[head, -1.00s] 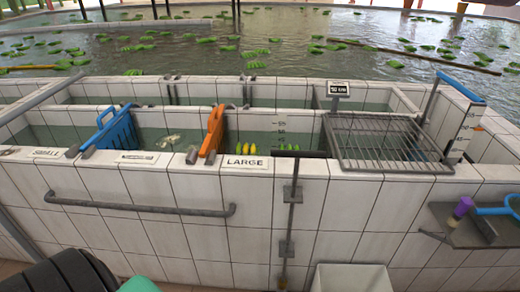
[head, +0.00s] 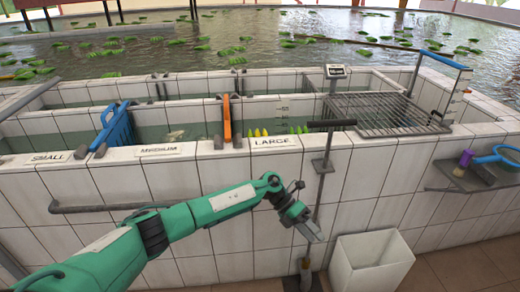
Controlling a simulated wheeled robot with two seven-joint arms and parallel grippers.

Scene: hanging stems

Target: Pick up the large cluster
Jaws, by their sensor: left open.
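Yellow-green banana-like tips (head: 277,131) poke up behind the tank's front wall, just above the LARGE label (head: 275,142). Most of their bodies are hidden by the wall, and I cannot tell which of them form one large cluster. My left gripper (head: 311,229) is open and empty, in front of the tiled wall, below and right of the label. It is clear of the fruit, at the end of my green arm. My right gripper is not in view.
Blue (head: 116,127) and orange (head: 227,118) dividers split the trough. A metal rack (head: 385,113) covers its right part. A dark T-shaped post (head: 325,165) stands at the wall near my gripper. A white bin (head: 370,265) is on the floor. Green bunches float in the pond behind.

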